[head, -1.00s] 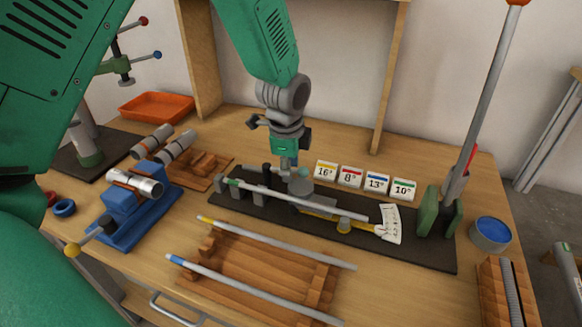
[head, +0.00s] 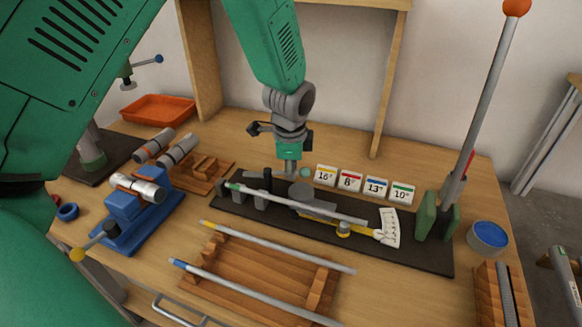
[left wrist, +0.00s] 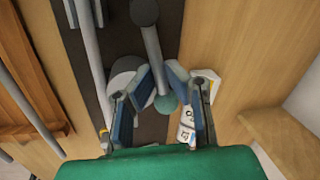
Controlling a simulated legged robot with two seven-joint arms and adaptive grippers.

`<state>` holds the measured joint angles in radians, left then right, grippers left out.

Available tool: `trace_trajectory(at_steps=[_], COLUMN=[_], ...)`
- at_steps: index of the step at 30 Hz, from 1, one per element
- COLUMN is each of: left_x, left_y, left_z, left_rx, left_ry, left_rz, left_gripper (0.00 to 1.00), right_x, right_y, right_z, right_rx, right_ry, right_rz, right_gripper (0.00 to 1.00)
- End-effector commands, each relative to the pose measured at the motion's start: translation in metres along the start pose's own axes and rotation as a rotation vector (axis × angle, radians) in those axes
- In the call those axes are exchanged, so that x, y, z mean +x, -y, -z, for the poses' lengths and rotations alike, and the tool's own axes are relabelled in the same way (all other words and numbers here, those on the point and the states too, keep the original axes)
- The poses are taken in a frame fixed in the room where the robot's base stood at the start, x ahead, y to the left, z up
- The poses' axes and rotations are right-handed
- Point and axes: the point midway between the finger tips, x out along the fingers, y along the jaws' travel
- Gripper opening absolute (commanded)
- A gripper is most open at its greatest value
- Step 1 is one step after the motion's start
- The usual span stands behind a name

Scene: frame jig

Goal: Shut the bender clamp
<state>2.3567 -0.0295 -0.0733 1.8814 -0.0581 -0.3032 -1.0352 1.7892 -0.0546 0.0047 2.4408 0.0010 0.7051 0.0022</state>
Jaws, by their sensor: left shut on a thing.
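The bender is on a dark base plate (head: 420,254) with a grey tube (head: 335,212) lying along it, green band at its left end. Its grey round die (head: 301,192) sits mid-plate. The clamp lever shows in the left wrist view as a grey bar (left wrist: 153,45) ending in a teal ball knob (left wrist: 166,103); the knob (head: 306,172) also shows in the head view. My left gripper (head: 290,172) points down behind the die. Its fingers (left wrist: 162,86) are shut on the clamp lever near the knob. Whether the clamp grips the tube cannot be told. My right gripper is out of view.
Several numbered cards (head: 349,181) stand right of the gripper. A tall bender handle (head: 485,105) with an orange ball rises at right. A wooden rack (head: 258,278) with two tubes is in front. A blue vise (head: 130,213) is at left.

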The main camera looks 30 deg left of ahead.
Motion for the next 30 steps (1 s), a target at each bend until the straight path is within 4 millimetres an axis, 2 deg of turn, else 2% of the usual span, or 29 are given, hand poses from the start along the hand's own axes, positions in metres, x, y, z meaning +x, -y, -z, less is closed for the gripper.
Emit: trace_trajectory(at_steps=[3,12,30], left_x=[-0.003,0.001,0.007], left_y=[0.008,0.024,0.051], left_z=[0.001,-0.002,-0.02], left_rx=[-0.098,-0.378,-0.934], left_ry=[0.02,0.073,0.179], left_rz=[0.003,0.006,0.006], left_gripper=[0.0,0.0,0.0], right_x=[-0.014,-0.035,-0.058], right_y=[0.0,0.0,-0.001], right_z=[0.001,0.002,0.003], right_rx=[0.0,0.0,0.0], right_ry=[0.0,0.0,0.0], right_rz=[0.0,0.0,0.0], right_gripper=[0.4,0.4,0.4])
